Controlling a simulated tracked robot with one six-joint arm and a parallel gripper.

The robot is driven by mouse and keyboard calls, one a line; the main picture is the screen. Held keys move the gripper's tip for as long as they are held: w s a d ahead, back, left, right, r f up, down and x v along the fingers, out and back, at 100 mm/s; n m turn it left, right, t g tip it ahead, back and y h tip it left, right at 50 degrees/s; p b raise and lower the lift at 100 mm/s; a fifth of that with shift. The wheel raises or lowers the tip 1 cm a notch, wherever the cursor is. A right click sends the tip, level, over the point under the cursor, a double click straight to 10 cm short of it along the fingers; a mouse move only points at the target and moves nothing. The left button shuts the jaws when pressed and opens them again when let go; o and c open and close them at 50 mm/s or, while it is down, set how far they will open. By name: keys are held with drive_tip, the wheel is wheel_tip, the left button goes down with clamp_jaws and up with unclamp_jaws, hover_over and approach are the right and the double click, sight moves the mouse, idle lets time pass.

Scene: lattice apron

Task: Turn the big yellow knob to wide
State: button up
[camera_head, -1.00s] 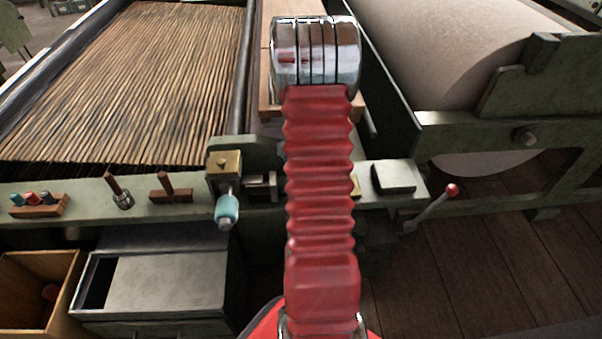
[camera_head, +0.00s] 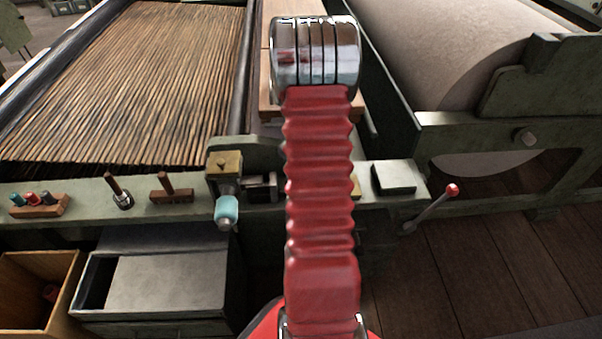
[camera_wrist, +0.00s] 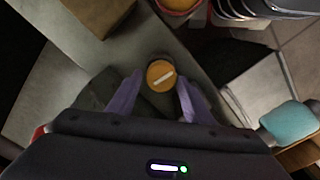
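The yellow-orange knob (camera_wrist: 160,76) shows in the middle of the wrist view, round, with a dark rim and a white bar on its face. The bar slants from lower left to upper right. My gripper (camera_wrist: 159,98) is open, with one purple finger at the left and one at the right of the knob's near side. I cannot tell whether either finger touches it. In the head view my red arm hides most of the knob's area and my gripper. No scale or "wide" mark is readable.
A teal-handled part (camera_head: 227,209) stands left of my arm; the teal handle also shows in the wrist view (camera_wrist: 288,122). A red-tipped lever (camera_head: 452,190) and a dark block (camera_head: 393,177) are to the right. A red-rimmed round part (camera_wrist: 180,5) is at the wrist view's top edge.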

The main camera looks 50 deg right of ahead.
drive_tip(key=shift+o, duration=0.9)
drive_tip(key=shift+s, duration=0.1)
wheel_tip(320, 180, up, 14)
drive_tip(key=shift+f, duration=0.2)
idle(0.4)
drive_tip(key=s+a+r+t, duration=0.1)
drive_tip(key=a+r, duration=0.3)
drive_tip(key=a, duration=1)
drive_tip(key=s+a+r+n+t, duration=0.1)
drive_tip(key=s+a+r, duration=0.3)
drive_tip(key=a, duration=1)
drive_tip(key=s+a+r+t, duration=0.2)
drive_tip(key=a+r, duration=0.4)
drive_tip(key=a, duration=0.7)
drive_tip(key=shift+s+a+r+n+t, duration=0.2)
drive_tip(key=shift+a+n+t, duration=0.2)
drive_tip(key=shift+t, duration=0.3)
